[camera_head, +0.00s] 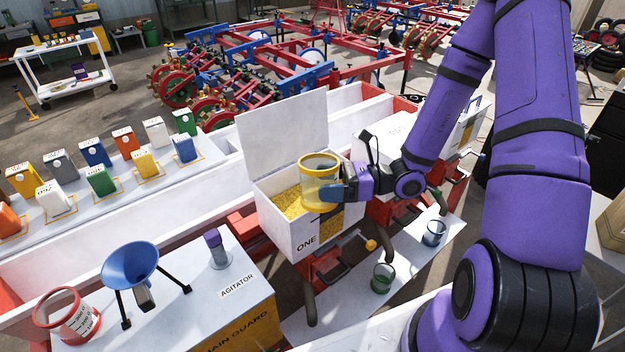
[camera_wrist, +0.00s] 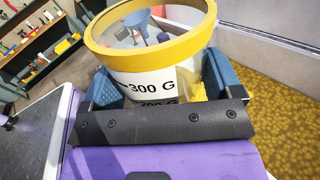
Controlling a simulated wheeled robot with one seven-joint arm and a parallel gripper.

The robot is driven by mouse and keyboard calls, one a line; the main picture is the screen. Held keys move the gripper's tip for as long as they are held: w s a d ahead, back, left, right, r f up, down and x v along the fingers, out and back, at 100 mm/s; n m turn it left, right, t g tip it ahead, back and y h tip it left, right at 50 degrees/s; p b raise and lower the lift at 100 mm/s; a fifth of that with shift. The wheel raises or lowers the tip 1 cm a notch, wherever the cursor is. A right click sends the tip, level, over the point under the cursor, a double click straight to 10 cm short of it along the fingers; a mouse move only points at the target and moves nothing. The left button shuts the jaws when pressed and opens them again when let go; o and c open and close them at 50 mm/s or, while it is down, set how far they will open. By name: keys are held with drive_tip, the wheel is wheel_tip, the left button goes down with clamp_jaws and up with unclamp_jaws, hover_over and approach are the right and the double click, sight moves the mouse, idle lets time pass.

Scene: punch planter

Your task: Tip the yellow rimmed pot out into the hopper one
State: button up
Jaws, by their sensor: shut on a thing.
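The yellow rimmed pot (camera_head: 320,180) is clear-walled with a yellow rim, and my gripper (camera_head: 338,194) is shut on it. In the wrist view the pot (camera_wrist: 150,62) sits between the blue fingers of my gripper (camera_wrist: 160,88), with a white label reading "300 G". It is close to upright, over the open hopper one (camera_head: 290,222). Hopper one is a white box marked "ONE" with its lid (camera_head: 284,125) raised. Yellow grains lie in the hopper; they also show in the wrist view (camera_wrist: 258,105).
A red rimmed pot (camera_head: 67,316), a blue funnel on a stand (camera_head: 130,264) and a purple-topped item (camera_head: 216,248) stand on the left bench. Green (camera_head: 382,278) and blue (camera_head: 434,233) rimmed pots stand on the lower board. Several coloured cartons stand at left.

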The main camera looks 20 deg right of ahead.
sight(337, 170)
drive_tip(key=shift+s+a+f+n, duration=0.1)
drive_tip(key=shift+s+f+n, duration=0.4)
drive_tip(key=shift+n, duration=0.6)
drive_tip(key=shift+r, duration=0.15)
drive_tip(key=shift+r, duration=2.45)
drive_tip(key=shift+s, duration=0.1)
